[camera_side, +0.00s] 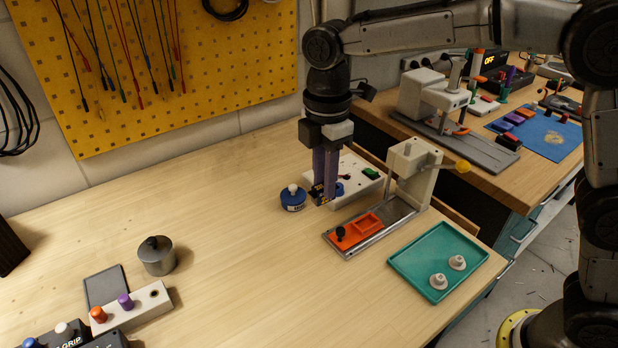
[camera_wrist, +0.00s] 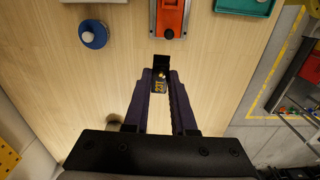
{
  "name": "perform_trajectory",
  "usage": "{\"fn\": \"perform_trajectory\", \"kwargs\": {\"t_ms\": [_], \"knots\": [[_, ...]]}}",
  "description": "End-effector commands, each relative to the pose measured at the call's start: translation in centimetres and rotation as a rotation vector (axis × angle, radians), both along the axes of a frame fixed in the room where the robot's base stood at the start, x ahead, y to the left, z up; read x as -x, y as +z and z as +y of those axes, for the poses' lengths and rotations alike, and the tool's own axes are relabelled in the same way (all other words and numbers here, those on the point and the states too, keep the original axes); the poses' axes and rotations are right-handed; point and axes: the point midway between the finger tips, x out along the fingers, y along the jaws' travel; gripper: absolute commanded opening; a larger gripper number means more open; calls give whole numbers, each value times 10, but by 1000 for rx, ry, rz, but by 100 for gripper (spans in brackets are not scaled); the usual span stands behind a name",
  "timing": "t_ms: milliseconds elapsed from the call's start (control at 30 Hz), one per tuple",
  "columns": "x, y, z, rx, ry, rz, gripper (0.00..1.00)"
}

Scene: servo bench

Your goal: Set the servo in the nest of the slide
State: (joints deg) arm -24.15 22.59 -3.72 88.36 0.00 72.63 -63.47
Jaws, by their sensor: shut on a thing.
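My gripper (camera_side: 325,196) points down, its two dark purple fingers shut on the servo. The servo (camera_side: 317,193) is a small dark block with a yellow-marked label. In the wrist view, the servo (camera_wrist: 159,86) sits between the fingertips (camera_wrist: 160,76), with a brass-coloured round part showing on it. The slide (camera_side: 345,251) is a grey metal rail to the right of the gripper. Its orange nest (camera_side: 368,222) has a rectangular pocket that looks empty, and a black knob at its near end. The nest (camera_wrist: 170,18) is at the top of the wrist view, apart from the servo.
A blue round pot with a white knob (camera_side: 292,199) stands just left of the gripper. A white board with a green part (camera_side: 370,174) lies behind. A cream press with a yellow-tipped lever (camera_side: 409,170) stands at the slide's far end. A teal tray (camera_side: 411,277) is at right.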

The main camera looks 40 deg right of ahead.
Motion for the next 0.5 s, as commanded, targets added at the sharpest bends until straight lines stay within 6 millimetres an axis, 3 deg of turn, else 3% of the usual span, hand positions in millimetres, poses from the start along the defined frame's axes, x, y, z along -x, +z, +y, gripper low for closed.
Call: {"fn": "perform_trajectory", "kwargs": {"t_ms": [167, 500], "knots": [[3, -15, -9, -5, 96, -15, 0], [15, -53, -89, 0, 80, 0, 0]]}}
